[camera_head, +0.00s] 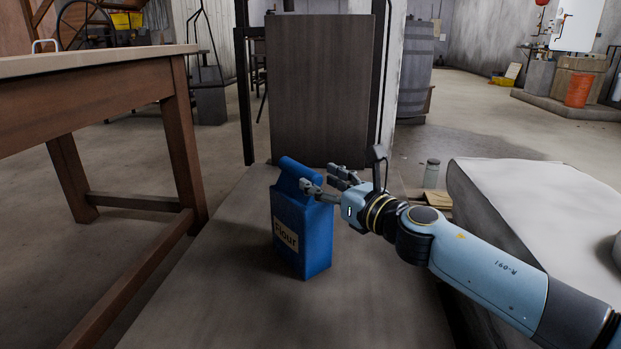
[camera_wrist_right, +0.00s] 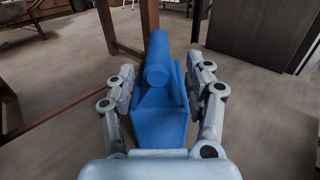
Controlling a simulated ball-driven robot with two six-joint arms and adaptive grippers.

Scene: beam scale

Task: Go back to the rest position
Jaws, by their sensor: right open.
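My right gripper (camera_head: 328,188) reaches in from the right in the head view, at the upper part of a blue flour bag (camera_head: 303,232). The bag stands upright on a grey surface (camera_head: 225,290) and has a pale label reading "Flour". In the right wrist view the bag (camera_wrist_right: 160,105) lies between the two spread fingers of the gripper (camera_wrist_right: 163,95), with gaps visible on both sides. The gripper is open. My left gripper is not in view.
A wooden table (camera_head: 90,75) stands at the left. A dark upright panel (camera_head: 320,90) rises behind the bag. A large pale block or sack (camera_head: 540,195) lies at the right, under my right arm. A small grey container (camera_head: 431,174) stands behind the gripper.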

